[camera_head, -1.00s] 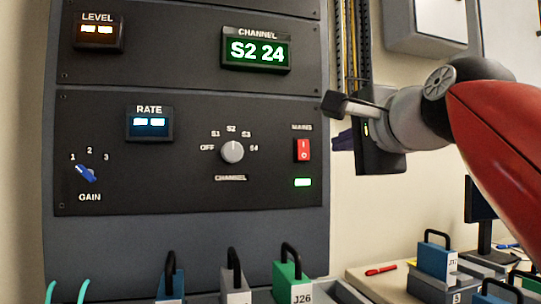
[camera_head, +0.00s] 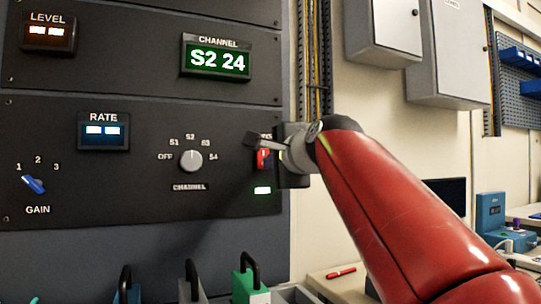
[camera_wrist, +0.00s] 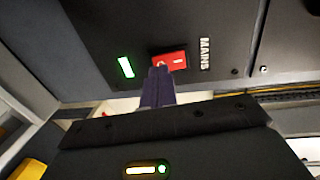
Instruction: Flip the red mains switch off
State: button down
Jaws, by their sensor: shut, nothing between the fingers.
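The red mains switch (camera_head: 262,159) is a rocker on the dark rack panel, partly hidden behind my gripper in the head view. In the wrist view the switch (camera_wrist: 172,61) shows beside the MAINS label, marked with a line and a circle. A green lamp (camera_head: 262,190) is lit below it; the lamp (camera_wrist: 126,67) also glows in the wrist view. My gripper (camera_head: 252,140) is shut and empty, in front of the panel by the switch. In the wrist view its dark fingers (camera_wrist: 158,72) overlap the switch's lower edge; I cannot tell whether they touch it.
The channel knob (camera_head: 191,161) is left of the switch, pointing at S2. The blue gain lever (camera_head: 34,184) is farther left. Handled blocks, including a green one (camera_head: 250,288), stand below the panel. A red pen (camera_head: 341,272) lies on the bench to the right.

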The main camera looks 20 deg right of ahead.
jog(key=shift+w+f, duration=0.1)
jog(key=shift+w, duration=0.95)
jog(key=shift+w+f+t+b, duration=0.4)
jog(key=shift+t+b, duration=0.2)
jog(key=shift+b, duration=0.45)
